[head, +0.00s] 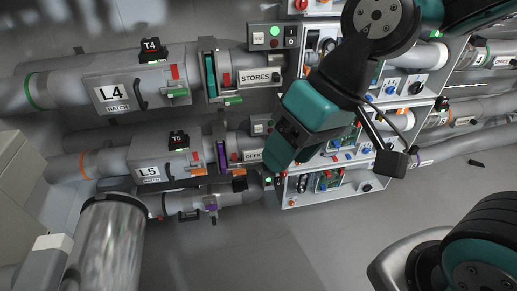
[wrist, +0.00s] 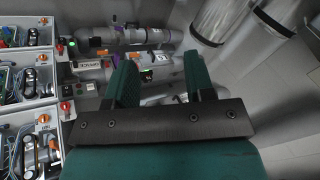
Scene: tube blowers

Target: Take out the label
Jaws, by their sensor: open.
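Several white labels are in the head view: L4 (head: 113,94) and L5 (head: 149,172) on the hatches at left, STORES (head: 260,77) on the upper pipe, and a partly hidden one reading OFFIC (head: 253,155) on the pipe below. I cannot tell which is the task's label. A small white plate (wrist: 88,65) shows left of the fingers in the wrist view, its text hard to read. My gripper (head: 279,159) is in front of the right end of the OFFIC label in the head view. Its two teal fingers (wrist: 161,82) are apart, with nothing held between them.
Grey pipes with hatches, latches and coloured bands run across the left. Open control boxes (head: 325,185) with wiring and knobs stand behind my arm. A clear tube (head: 110,245) rises at lower left. The grey floor (head: 300,245) at lower middle is mostly clear.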

